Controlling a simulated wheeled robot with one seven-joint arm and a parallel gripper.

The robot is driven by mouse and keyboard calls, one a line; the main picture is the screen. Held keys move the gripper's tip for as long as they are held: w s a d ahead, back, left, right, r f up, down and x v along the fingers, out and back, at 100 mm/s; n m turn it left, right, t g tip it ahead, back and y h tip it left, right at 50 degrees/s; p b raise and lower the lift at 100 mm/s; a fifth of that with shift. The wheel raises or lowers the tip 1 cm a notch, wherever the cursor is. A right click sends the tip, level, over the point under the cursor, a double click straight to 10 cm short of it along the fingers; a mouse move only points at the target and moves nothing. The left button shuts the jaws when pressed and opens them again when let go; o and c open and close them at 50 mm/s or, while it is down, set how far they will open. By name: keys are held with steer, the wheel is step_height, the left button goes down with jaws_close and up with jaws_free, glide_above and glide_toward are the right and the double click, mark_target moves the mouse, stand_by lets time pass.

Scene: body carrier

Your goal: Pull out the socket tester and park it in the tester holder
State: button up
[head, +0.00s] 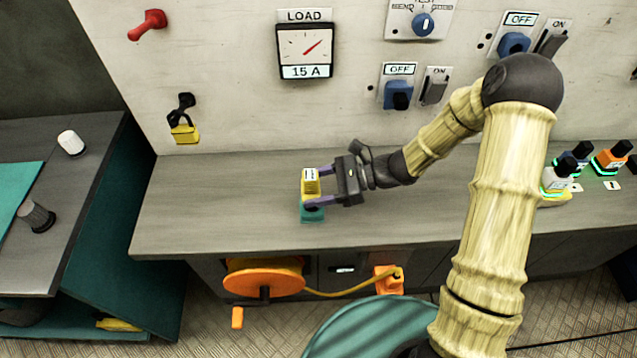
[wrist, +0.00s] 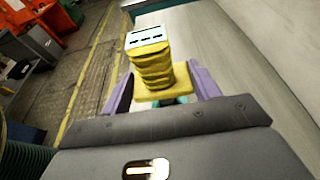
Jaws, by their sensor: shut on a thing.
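The socket tester (head: 311,188) is a yellow ribbed block with a pale, dark-marked face. It also shows in the wrist view (wrist: 151,65), with its pale slotted end up and a wider yellow flange at its base. My gripper (head: 314,190) comes from the right, its purple fingers shut on the tester. A teal block (head: 312,215), which looks like the tester holder, is directly below on the bench. A bit of teal shows under the flange in the wrist view. I cannot tell whether the tester is seated in it or just above.
The grey bench (head: 220,205) is clear left of my gripper. A yellow padlock-like thing (head: 185,133) hangs on the wall panel, under a red handle (head: 147,25). A load meter (head: 305,50) and switches are above. An orange reel (head: 264,277) is below the bench.

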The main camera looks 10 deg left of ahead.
steer(key=shift+s+f+b, duration=0.1)
steer(key=shift+f+b, duration=0.2)
steer(key=shift+f, duration=0.45)
steer(key=shift+p, duration=0.4)
stand_by(1.2)
steer(key=shift+f+b, duration=1.3)
steer(key=shift+f, duration=0.75)
steer(key=o, duration=1.5)
steer(key=b+v, duration=0.1)
steer(key=v, duration=1.6)
steer(key=shift+d, duration=0.3)
